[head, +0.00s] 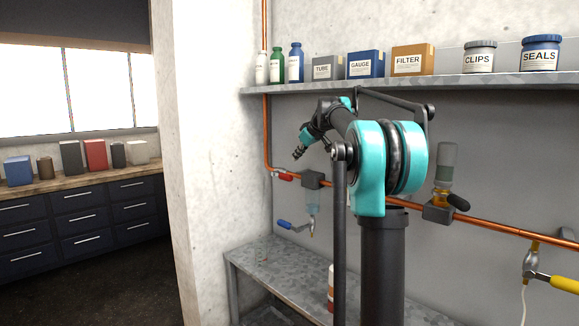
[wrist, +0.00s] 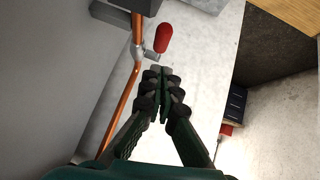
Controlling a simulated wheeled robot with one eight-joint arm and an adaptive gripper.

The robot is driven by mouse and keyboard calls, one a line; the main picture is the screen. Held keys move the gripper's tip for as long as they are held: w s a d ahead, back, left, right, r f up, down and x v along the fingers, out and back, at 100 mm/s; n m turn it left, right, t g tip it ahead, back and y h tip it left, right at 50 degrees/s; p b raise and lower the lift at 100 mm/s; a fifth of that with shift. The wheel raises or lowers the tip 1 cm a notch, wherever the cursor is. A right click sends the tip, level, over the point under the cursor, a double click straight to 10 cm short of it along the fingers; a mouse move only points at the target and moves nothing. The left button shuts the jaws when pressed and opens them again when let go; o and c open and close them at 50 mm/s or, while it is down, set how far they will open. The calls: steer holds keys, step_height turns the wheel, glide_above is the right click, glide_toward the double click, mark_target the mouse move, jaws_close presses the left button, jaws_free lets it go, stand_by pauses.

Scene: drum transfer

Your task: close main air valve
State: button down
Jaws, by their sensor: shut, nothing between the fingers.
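A valve with a red handle (head: 283,176) sits on the copper pipe near the wall corner, left of a dark block. In the wrist view the red handle (wrist: 163,38) stands out beside the pipe, joined by a metal lever to the valve body (wrist: 138,50). I see no label naming it the main air valve. My gripper (head: 299,152) is up and to the right of the red handle in the head view. In the wrist view my gripper (wrist: 161,74) is shut and empty, its tips just short of the handle and apparently apart from it.
A blue-handled valve (head: 285,224) hangs lower, and a yellow-handled valve (head: 563,284) is at far right. A shelf (head: 300,87) with bottles, boxes and jars runs above. A metal bench (head: 275,262) stands below. The pipe (head: 480,228) continues right behind my arm.

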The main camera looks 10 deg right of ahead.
mark_target(288, 176)
steer(key=x, duration=1)
steer(key=shift+s, duration=0.1)
steer(key=shift+s+f+t+y, duration=0.15)
steer(key=shift+f+t+y, duration=0.15)
steer(key=shift+d, duration=0.1)
steer(key=shift+s+f+t, duration=0.1)
steer(key=shift+f+t, duration=0.3)
steer(key=shift+f, duration=0.1)
steer(key=shift+s+d+f, duration=0.1)
steer(key=shift+d+f, duration=0.05)
steer(key=shift+f, duration=1.8)
